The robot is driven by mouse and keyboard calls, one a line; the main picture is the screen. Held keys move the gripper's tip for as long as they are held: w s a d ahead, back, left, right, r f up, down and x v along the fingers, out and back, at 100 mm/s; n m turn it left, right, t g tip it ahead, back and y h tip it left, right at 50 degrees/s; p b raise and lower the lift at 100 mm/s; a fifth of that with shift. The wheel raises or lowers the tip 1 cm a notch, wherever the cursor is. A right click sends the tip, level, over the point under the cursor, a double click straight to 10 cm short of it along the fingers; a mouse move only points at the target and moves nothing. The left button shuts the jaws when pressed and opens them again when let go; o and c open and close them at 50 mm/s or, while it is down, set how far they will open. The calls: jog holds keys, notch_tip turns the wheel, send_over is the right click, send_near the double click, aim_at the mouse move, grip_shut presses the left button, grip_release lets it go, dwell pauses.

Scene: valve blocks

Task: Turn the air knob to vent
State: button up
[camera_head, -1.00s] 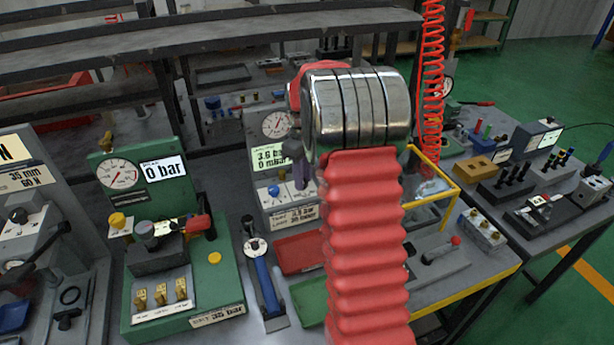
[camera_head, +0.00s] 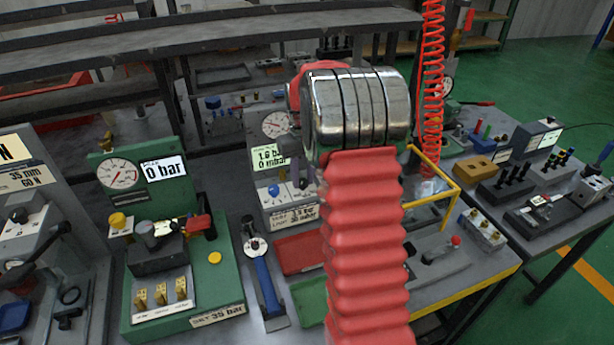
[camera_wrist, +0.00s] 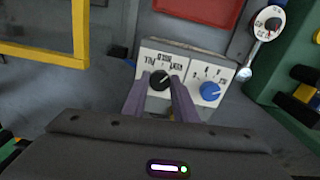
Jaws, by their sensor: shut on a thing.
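The air knob (camera_wrist: 159,78) is black, on a white panel with several printed position labels in the wrist view. A light mark on it points toward the upper right, on the side of the right-hand label. My gripper (camera_wrist: 160,84) is shut on it, one purple finger on each side. In the head view my gripper (camera_head: 301,180) reaches down to the panel and hides the black knob. The display (camera_head: 269,158) behind reads about 1.6 bar and 0 mbar, below a round gauge (camera_head: 275,124).
A blue knob (camera_wrist: 210,91) sits close beside my right finger in the wrist view. A red tray (camera_head: 297,254) and a green tray (camera_head: 310,300) lie in front of the block. A green 0 bar station (camera_head: 220,285) and a blue-handled tool (camera_head: 267,286) stand left.

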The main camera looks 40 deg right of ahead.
aim_at(303, 181)
jog(key=shift+m, duration=1.1)
jog(key=o, duration=1.1)
jog(key=shift+c, duration=0.2)
notch_tip(303, 181, up, 14)
jog(key=shift+f, duration=0.15)
jog(key=shift+w+d, duration=0.1)
